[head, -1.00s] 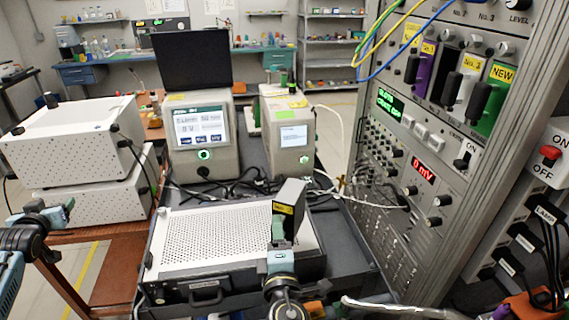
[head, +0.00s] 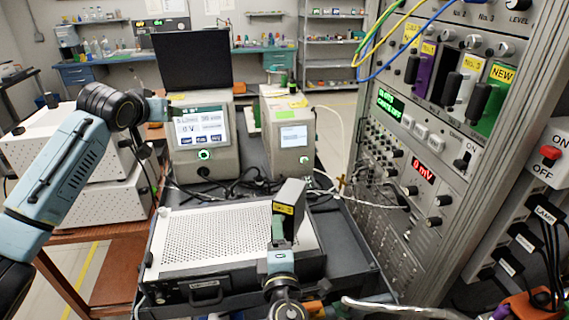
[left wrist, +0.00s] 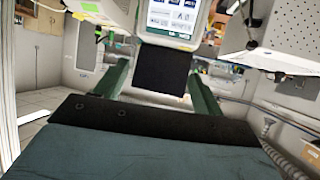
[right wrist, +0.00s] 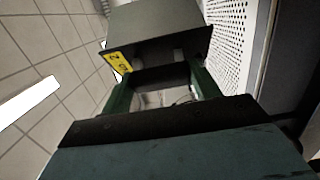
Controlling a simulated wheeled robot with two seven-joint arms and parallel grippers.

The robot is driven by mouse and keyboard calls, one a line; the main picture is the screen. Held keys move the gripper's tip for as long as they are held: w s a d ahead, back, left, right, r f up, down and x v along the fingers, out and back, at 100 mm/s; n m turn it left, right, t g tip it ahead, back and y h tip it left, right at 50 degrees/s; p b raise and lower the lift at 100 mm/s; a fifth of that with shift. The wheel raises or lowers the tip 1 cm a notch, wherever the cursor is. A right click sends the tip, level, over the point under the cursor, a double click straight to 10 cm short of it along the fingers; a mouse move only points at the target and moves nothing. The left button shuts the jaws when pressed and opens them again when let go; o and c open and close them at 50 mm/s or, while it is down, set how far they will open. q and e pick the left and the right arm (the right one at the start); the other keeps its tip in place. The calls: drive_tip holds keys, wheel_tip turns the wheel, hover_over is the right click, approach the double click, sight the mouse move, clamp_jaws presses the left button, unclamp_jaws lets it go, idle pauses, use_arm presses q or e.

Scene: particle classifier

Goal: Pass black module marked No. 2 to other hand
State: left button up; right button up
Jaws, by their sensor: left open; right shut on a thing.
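The black module marked No. 2 (head: 291,196) is upright above the white perforated box, held in my right gripper (head: 279,232). Its yellow label faces the head camera. In the right wrist view the module (right wrist: 155,32) sits at the tips of the green fingers, its label reading 2. My left gripper (head: 158,110) is near the left monitor, well to the left of the module and apart from it. In the left wrist view its two green fingers (left wrist: 161,82) are spread with nothing between them.
The perforated box (head: 225,235) lies on a dark cart. Two instruments with screens (head: 200,128) (head: 290,138) stand behind it. White boxes (head: 70,150) are stacked at left. The tall rack (head: 400,210) bounds the right side. Air between the grippers looks clear.

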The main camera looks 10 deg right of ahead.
use_arm(q)
drive_tip(key=s+d+f+m+g+h, duration=0.1)
drive_tip(key=s+d+g, duration=0.15)
drive_tip(key=d, duration=0.55)
drive_tip(key=s+d+f+m+g+h, duration=0.1)
drive_tip(key=s+d+f+g, duration=0.15)
drive_tip(key=d, duration=0.45)
use_arm(e)
drive_tip(key=shift+w, duration=0.1)
use_arm(q)
drive_tip(key=m+g+y, duration=0.1)
drive_tip(key=m+g, duration=0.2)
drive_tip(key=g, duration=0.1)
approach(293, 192)
drive_tip(key=shift+n, duration=0.3)
drive_tip(key=x, duration=1)
drive_tip(key=shift+f, duration=0.3)
drive_tip(key=c, duration=1.3)
drive_tip(key=shift+r, duration=0.1)
use_arm(e)
drive_tip(key=o, duration=1.5)
